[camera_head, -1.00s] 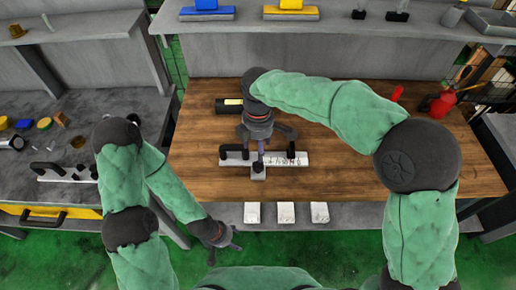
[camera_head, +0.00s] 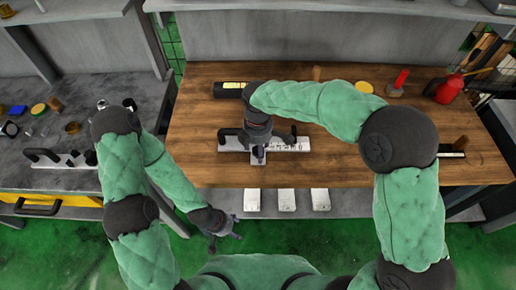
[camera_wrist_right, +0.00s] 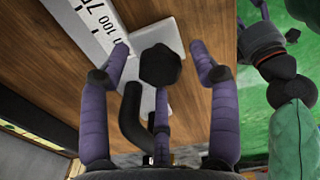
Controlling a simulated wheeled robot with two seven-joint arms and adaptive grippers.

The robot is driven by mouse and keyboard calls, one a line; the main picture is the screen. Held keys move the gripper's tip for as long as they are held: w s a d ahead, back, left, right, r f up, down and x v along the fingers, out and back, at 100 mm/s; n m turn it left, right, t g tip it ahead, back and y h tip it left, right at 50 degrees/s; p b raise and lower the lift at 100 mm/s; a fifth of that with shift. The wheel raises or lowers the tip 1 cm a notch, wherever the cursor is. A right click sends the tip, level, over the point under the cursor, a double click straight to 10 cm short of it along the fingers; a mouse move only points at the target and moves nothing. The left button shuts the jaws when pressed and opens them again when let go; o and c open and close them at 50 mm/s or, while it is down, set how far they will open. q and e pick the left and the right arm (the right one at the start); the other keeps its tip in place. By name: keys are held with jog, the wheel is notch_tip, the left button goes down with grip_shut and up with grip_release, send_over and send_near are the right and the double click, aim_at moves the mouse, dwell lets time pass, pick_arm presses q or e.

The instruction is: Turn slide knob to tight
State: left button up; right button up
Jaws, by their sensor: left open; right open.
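The slide device lies on the wooden table, with a pale scale bar (camera_head: 290,145) bearing black marks and a black handle (camera_head: 228,133). Its dark knob (camera_head: 258,155) sits at the near side, partly covered by my right gripper (camera_head: 259,148). In the right wrist view the black faceted knob (camera_wrist_right: 159,66) stands between the spread purple fingers of my right gripper (camera_wrist_right: 159,50), which is open; contact cannot be told. The scale bar (camera_wrist_right: 95,25) shows there too. My left gripper (camera_head: 224,238) is open and empty, low in front of the table, away from the device.
A black cylinder (camera_head: 228,90) lies behind the device. A red-topped tool (camera_head: 398,83) and a red can (camera_head: 448,90) stand at the back right. White blocks (camera_head: 287,199) sit on a lower shelf. A grey side table (camera_head: 70,120) is at the left.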

jog(key=c, duration=1.1)
jog(key=shift+c, duration=0.3)
